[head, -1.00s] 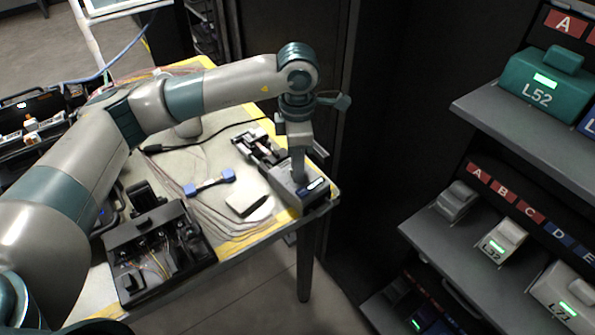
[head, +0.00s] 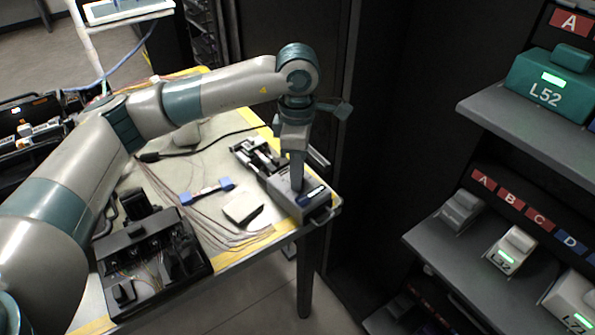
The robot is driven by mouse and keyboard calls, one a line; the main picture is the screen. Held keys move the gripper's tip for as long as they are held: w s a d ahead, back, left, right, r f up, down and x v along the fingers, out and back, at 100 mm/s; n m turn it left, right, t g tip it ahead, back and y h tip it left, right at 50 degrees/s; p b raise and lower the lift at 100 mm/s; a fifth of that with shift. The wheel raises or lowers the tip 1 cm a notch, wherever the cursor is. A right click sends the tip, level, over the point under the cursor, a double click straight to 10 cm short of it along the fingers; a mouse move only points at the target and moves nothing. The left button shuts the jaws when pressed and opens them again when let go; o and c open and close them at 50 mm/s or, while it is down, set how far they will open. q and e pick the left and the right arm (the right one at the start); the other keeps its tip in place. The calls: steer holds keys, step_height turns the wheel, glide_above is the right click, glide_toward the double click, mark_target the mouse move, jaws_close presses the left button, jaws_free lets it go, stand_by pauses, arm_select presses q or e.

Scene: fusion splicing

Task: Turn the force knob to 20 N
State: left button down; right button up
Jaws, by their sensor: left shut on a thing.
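A grey device with a small lit display (head: 314,194) sits at the right corner of the table, with a dark and white clamp mechanism (head: 258,157) at its far end. My left gripper (head: 297,186) points straight down onto the top of this device, next to the display. It is shut on the force knob, which the fingers hide. The display's reading is too small to make out. My right gripper is not in view.
A blue-ended tool (head: 207,191), a small pale block (head: 243,207) and an open black case (head: 150,262) lie on the table (head: 225,252). Thin cables cross its middle. Shelves with labelled units, including the green L52 (head: 548,90), stand at right.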

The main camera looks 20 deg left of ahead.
arm_select(q)
steer(key=c, duration=1.5)
jaws_free()
steer(key=shift+r, duration=0.1)
steer(key=shift+r, duration=0.25)
step_height(320, 180, up, 17)
steer(key=shift+f+b, duration=0.1)
steer(key=shift+b, duration=0.45)
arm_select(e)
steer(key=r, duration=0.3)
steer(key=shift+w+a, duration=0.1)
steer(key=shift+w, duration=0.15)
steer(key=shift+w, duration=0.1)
